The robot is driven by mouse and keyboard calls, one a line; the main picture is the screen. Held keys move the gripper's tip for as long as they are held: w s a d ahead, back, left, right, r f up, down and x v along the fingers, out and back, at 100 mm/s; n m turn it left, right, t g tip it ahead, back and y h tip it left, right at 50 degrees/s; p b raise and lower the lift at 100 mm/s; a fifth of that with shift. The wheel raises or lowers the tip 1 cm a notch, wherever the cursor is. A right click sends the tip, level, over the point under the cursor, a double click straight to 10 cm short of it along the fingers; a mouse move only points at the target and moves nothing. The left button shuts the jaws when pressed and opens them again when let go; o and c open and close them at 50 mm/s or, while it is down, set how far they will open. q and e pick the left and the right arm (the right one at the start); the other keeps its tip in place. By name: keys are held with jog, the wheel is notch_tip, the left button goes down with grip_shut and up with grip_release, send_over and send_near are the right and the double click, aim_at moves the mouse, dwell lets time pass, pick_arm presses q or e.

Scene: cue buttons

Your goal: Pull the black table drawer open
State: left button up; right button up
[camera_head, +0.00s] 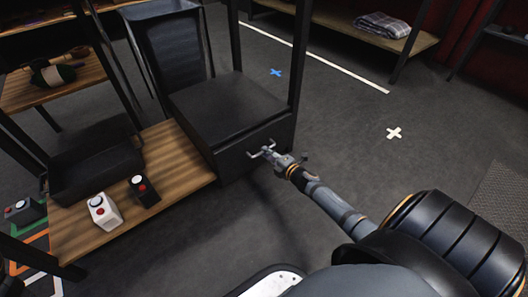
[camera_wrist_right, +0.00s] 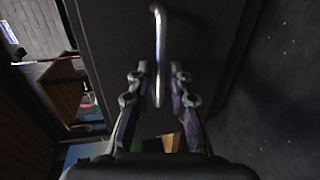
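The black drawer (camera_head: 232,162) is a dark box at the right end of the wooden table, under a black chair-like piece. Its metal bar handle (camera_head: 262,149) sticks out from the front face. My right gripper (camera_head: 273,156) is at the handle, reaching in from the right. In the right wrist view the handle (camera_wrist_right: 158,40) runs down between the two fingers of the gripper (camera_wrist_right: 160,80), with a visible gap on each side. The fingers are apart and do not appear to touch it.
Dark table posts rise beside the drawer. The floor to the right is clear.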

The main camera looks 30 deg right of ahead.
jog(key=shift+x, duration=1.25)
grip_shut()
